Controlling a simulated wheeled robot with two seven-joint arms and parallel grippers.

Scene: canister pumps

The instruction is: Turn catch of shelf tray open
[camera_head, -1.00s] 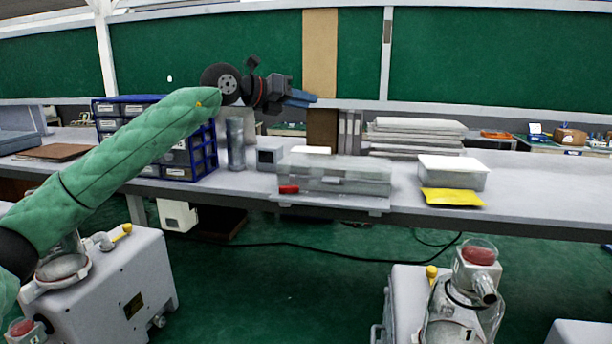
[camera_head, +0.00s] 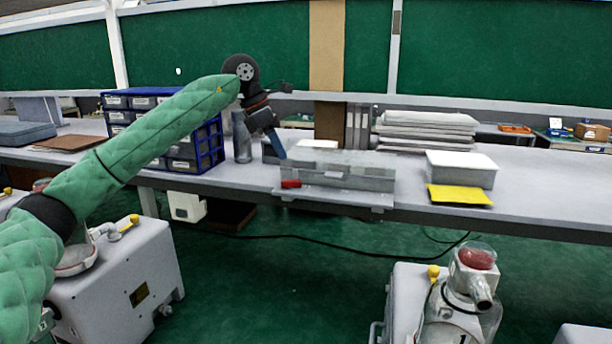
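The shelf tray (camera_head: 350,178) is a clear, lidded box on the grey bench, near the middle of the view. Its red catch (camera_head: 291,184) sits at the left end of its front side. My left gripper (camera_head: 279,152) is above and just left of the tray, with its blue fingers pointing down. It is apart from the red catch. The fingers overlap in this view, so their opening is hidden. My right gripper is out of view.
A blue drawer cabinet (camera_head: 208,148) and a clear bottle (camera_head: 241,138) stand left of the tray. A white-lidded box (camera_head: 461,168) and a yellow packet (camera_head: 459,195) lie to the right. Canister pumps (camera_head: 468,290) stand in front of the bench.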

